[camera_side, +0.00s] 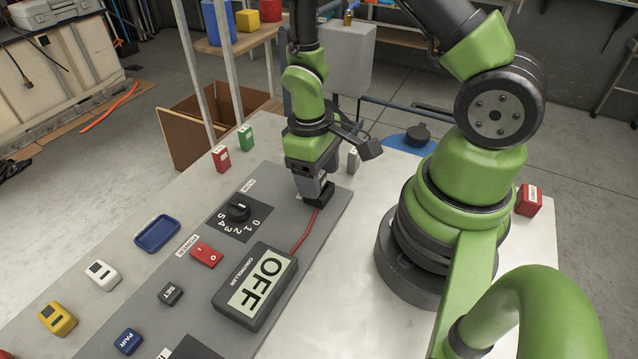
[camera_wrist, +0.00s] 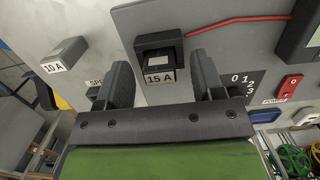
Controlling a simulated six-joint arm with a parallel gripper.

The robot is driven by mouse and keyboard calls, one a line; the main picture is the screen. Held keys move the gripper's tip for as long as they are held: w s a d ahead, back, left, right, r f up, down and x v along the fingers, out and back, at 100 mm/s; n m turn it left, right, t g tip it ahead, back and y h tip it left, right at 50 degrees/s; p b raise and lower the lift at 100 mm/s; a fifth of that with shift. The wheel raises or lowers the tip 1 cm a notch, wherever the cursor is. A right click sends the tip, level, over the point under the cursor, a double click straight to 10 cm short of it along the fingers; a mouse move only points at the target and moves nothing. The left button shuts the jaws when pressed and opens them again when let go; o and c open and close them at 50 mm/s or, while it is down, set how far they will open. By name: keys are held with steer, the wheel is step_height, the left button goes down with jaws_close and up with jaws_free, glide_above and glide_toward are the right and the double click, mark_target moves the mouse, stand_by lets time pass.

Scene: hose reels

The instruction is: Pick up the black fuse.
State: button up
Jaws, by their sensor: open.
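In the wrist view, a black block labelled 15 A (camera_wrist: 160,77) stands at the end of the grey panel, where the red wire begins. I take it for the black fuse; I cannot tell where the fuse ends and its holder starts. My gripper (camera_wrist: 163,72) is open, with one finger on each side of the block and visible gaps. In the side view, my gripper (camera_side: 312,178) points down over the black holder (camera_side: 319,195) at the panel's far end and hides most of the fuse.
A grey block marked 10 A (camera_wrist: 65,56) stands left of my gripper in the wrist view. In the side view, a red block (camera_side: 221,158) and a green block (camera_side: 246,138) stand near the table's back edge. The controller box (camera_side: 256,287) lies on the panel (camera_side: 325,232).

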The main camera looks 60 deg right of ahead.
steer(key=shift+c, duration=0.4)
steer(key=c, duration=1)
